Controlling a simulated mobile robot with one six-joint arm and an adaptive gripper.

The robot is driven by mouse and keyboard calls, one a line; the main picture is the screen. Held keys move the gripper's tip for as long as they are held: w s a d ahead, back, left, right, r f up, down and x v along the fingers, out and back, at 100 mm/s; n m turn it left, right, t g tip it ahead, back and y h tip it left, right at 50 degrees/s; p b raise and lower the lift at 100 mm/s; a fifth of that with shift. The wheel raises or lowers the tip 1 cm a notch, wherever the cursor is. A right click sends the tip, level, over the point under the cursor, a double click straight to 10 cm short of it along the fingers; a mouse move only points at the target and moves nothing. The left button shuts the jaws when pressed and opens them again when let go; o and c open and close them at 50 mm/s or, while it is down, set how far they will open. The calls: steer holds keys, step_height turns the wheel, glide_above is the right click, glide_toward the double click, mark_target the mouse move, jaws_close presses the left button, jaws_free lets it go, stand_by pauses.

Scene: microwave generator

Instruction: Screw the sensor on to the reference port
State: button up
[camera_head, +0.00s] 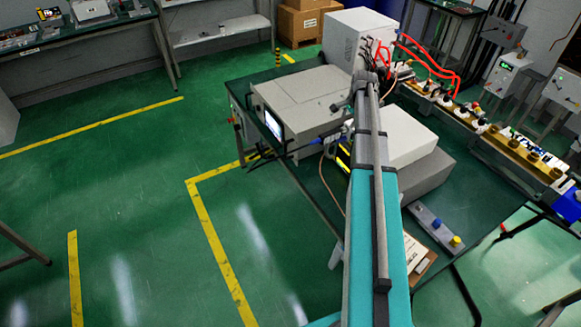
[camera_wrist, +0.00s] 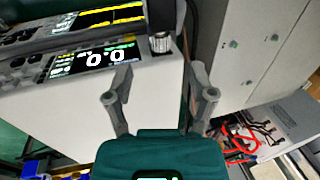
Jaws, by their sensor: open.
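My gripper (camera_wrist: 160,82) is open in the wrist view, with its two grey fingers apart and nothing between the tips. A dark part with a silver knurled collar (camera_wrist: 161,43) shows at the top, just beyond the fingertips, by the face of a white instrument (camera_wrist: 125,83). It looks like the sensor, but its seating on the port is not clear. The instrument's lit display (camera_wrist: 92,59) reads 0.0. In the head view my arm runs up over the bench, and the gripper's fingers cannot be made out there.
In the head view, a large grey instrument (camera_head: 305,85) with a lit screen stands on the dark bench (camera_head: 268,72). White and grey boxes (camera_head: 402,135) sit right of my arm. Red cables (camera_head: 435,62) and a row of waveguide parts (camera_head: 480,122) lie further right. Green floor is open at left.

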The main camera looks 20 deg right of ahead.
steer(key=shift+p+v, duration=3.45)
steer(key=shift+v, duration=0.4)
steer(key=s+a+f+n+b, duration=0.3)
steer(key=a+f+b, duration=0.1)
steer(key=a, duration=0.5)
steer(key=s+a+f+n+g+b, duration=0.1)
steer(key=s+a+f+n+b, duration=0.3)
steer(key=a, duration=0.6)
steer(key=s+a+f+n+g+b, duration=0.1)
steer(key=s+a+f+n+b, duration=0.2)
steer(key=a, duration=0.6)
steer(key=shift+s+a+f+n+b, duration=0.25)
steer(key=shift+f+n+b, duration=0.35)
steer(key=shift+f+b, duration=0.35)
steer(key=shift+f, duration=0.1)
